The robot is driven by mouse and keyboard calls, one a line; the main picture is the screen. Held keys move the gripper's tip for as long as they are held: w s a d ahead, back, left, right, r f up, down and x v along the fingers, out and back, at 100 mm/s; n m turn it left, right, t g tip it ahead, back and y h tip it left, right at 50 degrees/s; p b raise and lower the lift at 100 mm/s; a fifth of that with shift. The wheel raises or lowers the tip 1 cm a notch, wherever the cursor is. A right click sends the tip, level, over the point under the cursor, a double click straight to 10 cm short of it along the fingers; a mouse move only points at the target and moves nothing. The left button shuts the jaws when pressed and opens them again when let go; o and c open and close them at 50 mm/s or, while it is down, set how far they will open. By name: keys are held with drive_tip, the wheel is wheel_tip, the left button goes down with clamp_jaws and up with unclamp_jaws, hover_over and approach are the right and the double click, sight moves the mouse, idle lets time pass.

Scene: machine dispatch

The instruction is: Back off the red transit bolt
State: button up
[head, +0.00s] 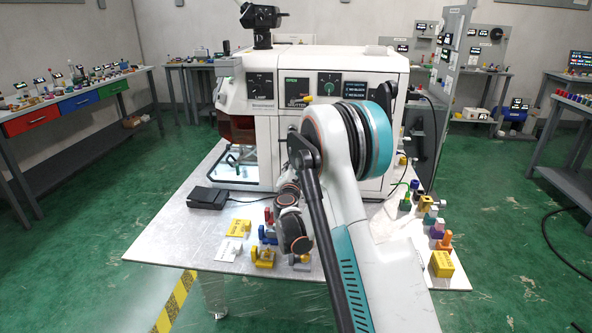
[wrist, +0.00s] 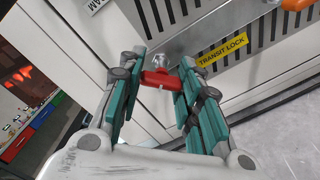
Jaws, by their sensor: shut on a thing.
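The red transit bolt (wrist: 160,78) shows in the wrist view as a red crosspiece in front of a silvery metal fitting (wrist: 159,60) on the machine's panel. My gripper (wrist: 163,74) has its teal-padded fingers on either side of the red piece and is shut on it. The yellow TRANSIT LOCK label (wrist: 222,51) is on the panel just right of the fingers. In the head view my arm covers this part of the white machine (head: 275,66), so the bolt and my fingertips are hidden there.
A slotted metal grille (wrist: 225,30) lies right of the bolt. The silver table (head: 170,247) holds a black pedal box (head: 207,198), yellow blocks (head: 441,264) and several small coloured parts. Side benches (head: 75,112) stand at left and right, with green floor between.

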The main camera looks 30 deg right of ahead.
drive_tip(key=n, duration=0.3)
drive_tip(key=o, duration=1)
drive_tip(key=v, duration=0.4)
drive_tip(key=shift+a, duration=0.2)
drive_tip(key=shift+c, duration=0.2)
